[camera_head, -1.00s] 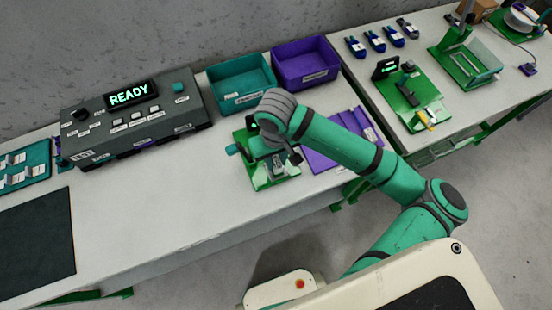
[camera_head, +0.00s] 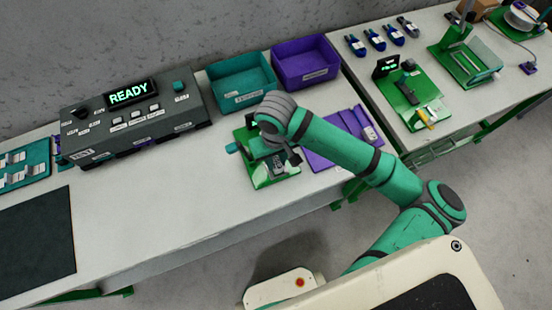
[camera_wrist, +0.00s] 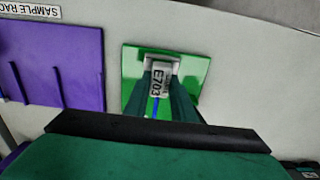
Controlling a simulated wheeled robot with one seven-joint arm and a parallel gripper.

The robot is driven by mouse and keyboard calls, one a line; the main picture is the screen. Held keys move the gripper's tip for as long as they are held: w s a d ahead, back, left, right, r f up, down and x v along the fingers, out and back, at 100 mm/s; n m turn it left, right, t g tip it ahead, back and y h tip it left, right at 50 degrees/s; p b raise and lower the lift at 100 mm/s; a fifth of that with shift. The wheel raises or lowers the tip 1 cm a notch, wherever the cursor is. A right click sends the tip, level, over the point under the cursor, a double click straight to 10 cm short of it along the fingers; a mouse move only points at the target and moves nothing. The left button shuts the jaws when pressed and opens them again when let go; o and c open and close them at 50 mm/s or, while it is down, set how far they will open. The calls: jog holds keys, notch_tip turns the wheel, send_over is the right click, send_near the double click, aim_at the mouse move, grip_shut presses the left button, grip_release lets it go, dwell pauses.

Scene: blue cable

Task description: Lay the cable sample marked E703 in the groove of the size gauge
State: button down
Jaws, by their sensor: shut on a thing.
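The sample marked E703 (camera_wrist: 158,80) shows in the wrist view as a white tag with black letters and a short length of blue cable (camera_wrist: 155,108) below it. My gripper (camera_wrist: 161,92) is shut on this sample, with its green fingers on either side. The sample is over a green plate (camera_wrist: 192,72), which seems to be the base of the size gauge. In the head view this green fixture (camera_head: 262,178) stands on the bench beneath my wrist. The groove is hidden, and I cannot tell whether the cable touches it.
The purple sample rack (camera_wrist: 60,70) lies beside the green plate. A teal bin (camera_head: 240,95) and a purple bin (camera_head: 303,70) stand behind. A dark console reading READY (camera_head: 135,110) is at left.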

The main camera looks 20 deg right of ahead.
jog(key=shift+f, duration=0.6)
dwell(0.5)
jog(key=c, duration=1.4)
grip_release()
jog(key=shift+r, duration=4)
